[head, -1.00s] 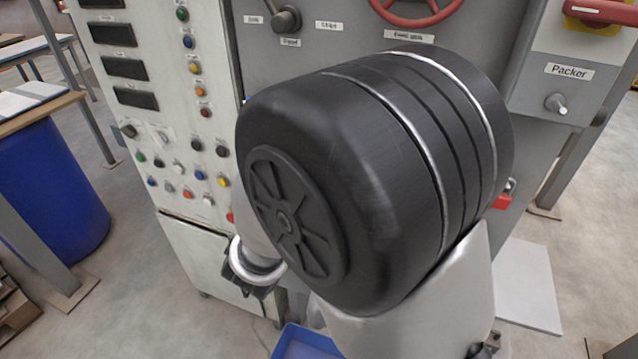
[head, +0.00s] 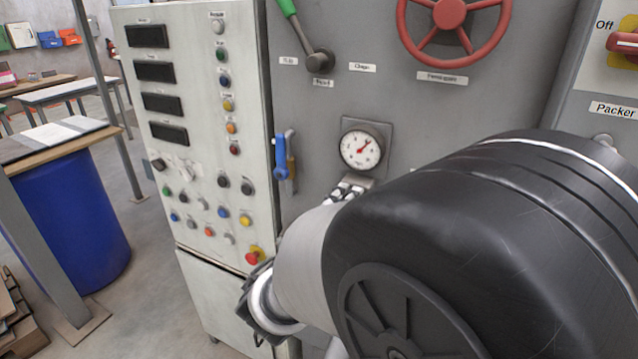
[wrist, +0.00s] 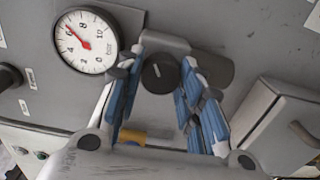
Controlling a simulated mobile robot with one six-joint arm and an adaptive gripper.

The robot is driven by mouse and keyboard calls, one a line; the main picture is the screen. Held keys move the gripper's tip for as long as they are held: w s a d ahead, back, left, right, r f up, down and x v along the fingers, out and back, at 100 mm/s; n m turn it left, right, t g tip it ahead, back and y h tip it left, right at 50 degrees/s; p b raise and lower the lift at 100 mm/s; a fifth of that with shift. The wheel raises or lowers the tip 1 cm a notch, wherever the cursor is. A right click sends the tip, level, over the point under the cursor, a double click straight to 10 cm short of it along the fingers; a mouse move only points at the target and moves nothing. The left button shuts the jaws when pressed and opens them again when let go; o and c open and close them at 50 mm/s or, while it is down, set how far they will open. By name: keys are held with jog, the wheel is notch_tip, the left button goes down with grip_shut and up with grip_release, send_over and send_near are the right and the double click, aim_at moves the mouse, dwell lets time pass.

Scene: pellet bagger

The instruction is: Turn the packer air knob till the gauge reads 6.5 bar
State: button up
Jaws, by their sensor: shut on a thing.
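The round white pressure gauge (head: 361,149) is on the grey panel in the head view. In the wrist view the gauge (wrist: 86,41) is large at upper left, turned on its side, and its red needle points close to the 6. The dark round air knob (wrist: 160,73) with a pale mark is beside the gauge in the wrist view. My gripper (wrist: 160,70) has its blue-padded fingers on either side of this knob and is shut on it. In the head view my gripper (head: 350,189) is just below the gauge, and the knob is hidden there.
A blue-handled valve (head: 281,157) is left of the gauge. A red handwheel (head: 452,14) and a green-handled lever (head: 300,32) are above. A white button panel (head: 195,130) stands at left. The Packer box (head: 610,85) is at right, behind my arm.

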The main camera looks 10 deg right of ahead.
jog(key=o, duration=1.1)
jog(key=shift+c, duration=0.2)
jog(key=v, duration=1.2)
jog(key=shift+d, duration=0.1)
